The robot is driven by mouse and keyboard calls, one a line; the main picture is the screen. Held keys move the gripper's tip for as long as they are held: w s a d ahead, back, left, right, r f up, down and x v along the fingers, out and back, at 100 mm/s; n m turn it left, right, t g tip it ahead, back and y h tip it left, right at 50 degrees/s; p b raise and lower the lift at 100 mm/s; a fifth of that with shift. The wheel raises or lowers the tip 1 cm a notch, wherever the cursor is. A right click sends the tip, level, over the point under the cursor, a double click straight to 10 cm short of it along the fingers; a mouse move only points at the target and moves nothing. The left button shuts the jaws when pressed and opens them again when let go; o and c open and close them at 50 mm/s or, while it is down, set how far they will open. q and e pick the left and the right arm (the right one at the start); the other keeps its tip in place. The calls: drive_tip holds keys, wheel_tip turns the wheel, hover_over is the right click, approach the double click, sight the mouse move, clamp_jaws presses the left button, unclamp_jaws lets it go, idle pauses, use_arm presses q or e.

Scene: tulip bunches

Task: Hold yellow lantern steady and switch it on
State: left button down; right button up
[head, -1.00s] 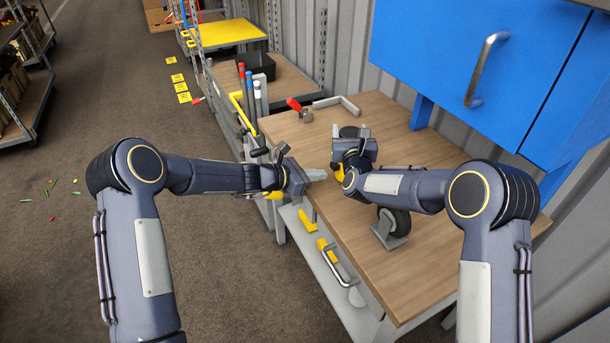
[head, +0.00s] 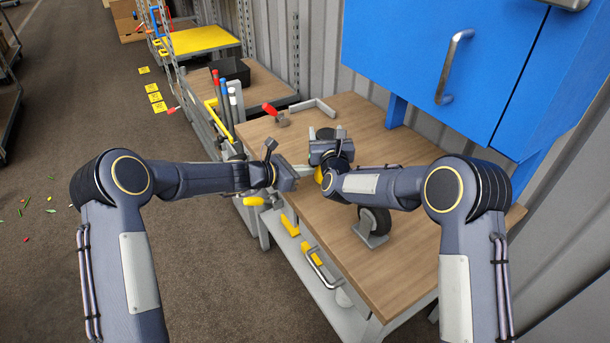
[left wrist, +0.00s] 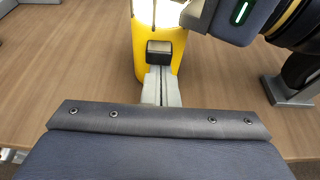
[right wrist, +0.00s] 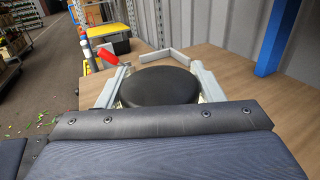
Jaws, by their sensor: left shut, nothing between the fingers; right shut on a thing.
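The yellow lantern stands on the workbench (head: 420,250). In the head view my right gripper mostly hides it; a bit of yellow body (head: 319,176) and its black top (head: 326,133) show. In the left wrist view its yellow body (left wrist: 139,45) carries a dark square switch (left wrist: 160,47), and the part above looks bright and pale. My right gripper (right wrist: 155,90) is shut around the lantern's upper part, a finger on each side of the round black cap (right wrist: 158,87). My left gripper (left wrist: 161,85) is shut and empty, fingertips at the switch's lower edge; I cannot tell whether they press it.
A caster wheel (head: 373,226) stands on the bench near my right forearm. A red-handled clamp (head: 271,110) and a grey angle bracket (head: 314,107) lie at the far end. A blue cabinet (head: 400,50) hangs above. Yellow-handled tools (head: 313,255) are at the bench's front side.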

use_arm(q)
drive_tip(key=shift+r, duration=0.15)
use_arm(e)
drive_tip(key=shift+f, duration=0.15)
use_arm(q)
drive_tip(key=shift+s+a+r, duration=0.1)
drive_tip(key=shift+s+a, duration=0.05)
drive_tip(key=shift+a, duration=0.1)
drive_tip(key=v, duration=0.9)
drive_tip(key=shift+a, duration=0.2)
drive_tip(key=shift+s, duration=0.1)
use_arm(e)
drive_tip(key=o, duration=1.2)
drive_tip(key=shift+o, duration=0.2)
